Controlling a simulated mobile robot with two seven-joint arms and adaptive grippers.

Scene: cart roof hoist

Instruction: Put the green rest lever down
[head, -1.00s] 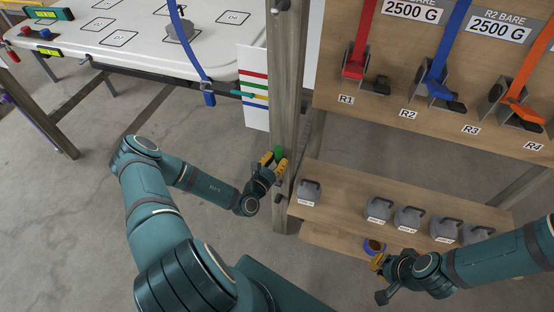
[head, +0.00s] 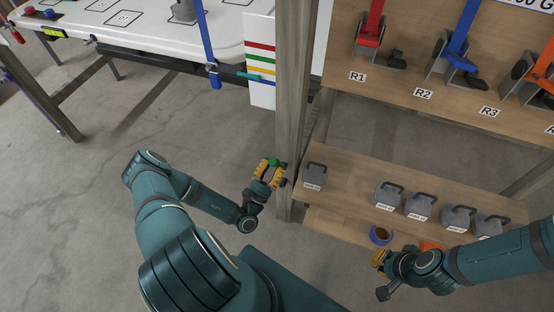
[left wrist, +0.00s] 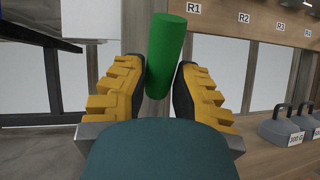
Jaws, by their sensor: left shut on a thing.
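The green rest lever (head: 273,162) is a short green cylinder at the left face of the wooden post. My left gripper (head: 269,171) is shut on it with yellow-padded fingers. In the left wrist view the green lever (left wrist: 165,50) stands up between the two fingers and slants slightly; its lower end is between the fingertips. Where it joins its mount is hidden. My right gripper (head: 379,261) is low at the right, near a blue ring-shaped item (head: 381,235); its finger opening is too small to judge.
The wooden post (head: 292,110) stands right beside my left gripper. Several grey weights, one a grey weight (head: 314,174) nearest the post, sit on the lower shelf (head: 350,180). A blue strap (head: 206,45) hangs from above before the white table (head: 150,45). Floor left of the gripper is clear.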

